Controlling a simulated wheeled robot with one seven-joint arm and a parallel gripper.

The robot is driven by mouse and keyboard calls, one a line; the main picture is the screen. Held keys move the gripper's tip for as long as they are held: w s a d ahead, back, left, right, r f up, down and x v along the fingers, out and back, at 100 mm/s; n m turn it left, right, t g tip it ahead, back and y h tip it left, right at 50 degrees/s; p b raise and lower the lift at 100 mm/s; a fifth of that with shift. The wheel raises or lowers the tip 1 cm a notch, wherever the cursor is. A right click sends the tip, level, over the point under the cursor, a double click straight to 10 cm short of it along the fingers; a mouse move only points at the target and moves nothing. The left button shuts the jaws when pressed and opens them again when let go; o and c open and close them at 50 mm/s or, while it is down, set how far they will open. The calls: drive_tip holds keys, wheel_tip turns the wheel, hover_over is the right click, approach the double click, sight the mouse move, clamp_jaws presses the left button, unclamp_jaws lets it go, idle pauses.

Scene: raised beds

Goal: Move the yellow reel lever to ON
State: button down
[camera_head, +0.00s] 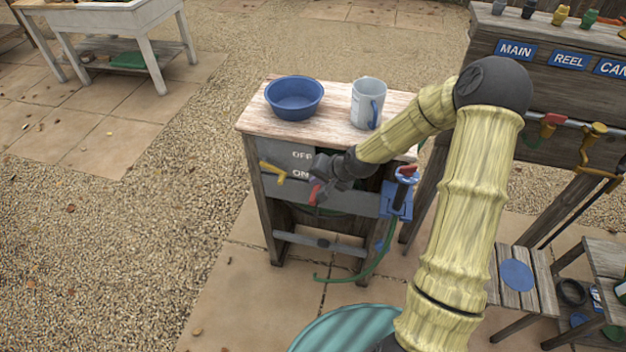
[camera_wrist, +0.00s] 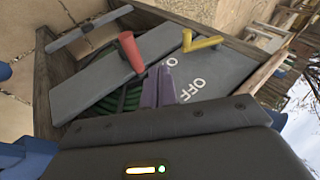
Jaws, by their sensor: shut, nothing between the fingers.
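The yellow reel lever (camera_head: 273,171) is on the left part of the stand's grey front panel (camera_head: 345,202), left of the white OFF and ON labels. It also shows in the wrist view (camera_wrist: 203,43), where its handle points toward the OFF side. My gripper (camera_head: 322,178) is in front of the panel, right of the labels and apart from the yellow lever. In the wrist view its purple fingers (camera_wrist: 158,88) are together and empty, beside the labels. A red lever (camera_head: 316,192) is close by my fingers, larger in the wrist view (camera_wrist: 130,51); I cannot tell whether they touch.
A blue bowl (camera_head: 294,98) and a grey mug (camera_head: 367,103) stand on the wooden top above the panel. A blue fitting with a red handle (camera_head: 396,196) is at its right, with a green hose (camera_head: 380,262) hanging below.

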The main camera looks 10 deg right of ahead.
drive_tip(key=shift+a+f, duration=0.1)
drive_tip(key=shift+a, duration=0.05)
drive_tip(key=shift+w+a+f+g+h+p, duration=0.35)
drive_tip(key=shift+a+g+h, duration=0.05)
drive_tip(key=shift+a+g, duration=0.15)
drive_tip(key=h, duration=0.1)
wheel_tip(320, 180, up, 10)
drive_tip(key=g+h+p, duration=0.1)
drive_tip(key=h+p, duration=0.1)
drive_tip(key=h, duration=0.1)
hover_over(282, 178)
drive_tip(key=s, duration=0.4)
drive_tip(key=shift+s+d+r, duration=0.25)
drive_tip(key=shift+r, duration=0.05)
drive_tip(key=shift+f, duration=0.1)
drive_tip(key=x, duration=0.4)
drive_tip(key=p+x, duration=0.1)
drive_tip(key=x, duration=0.3)
drive_tip(key=s+x, duration=0.1)
drive_tip(key=x, duration=0.3)
drive_tip(key=shift+w+a+f+p, duration=0.15)
drive_tip(key=shift+f+p, duration=0.25)
drive_tip(key=shift+w+a+f, duration=0.1)
drive_tip(key=shift+a+f, duration=0.05)
drive_tip(key=shift+f, duration=0.45)
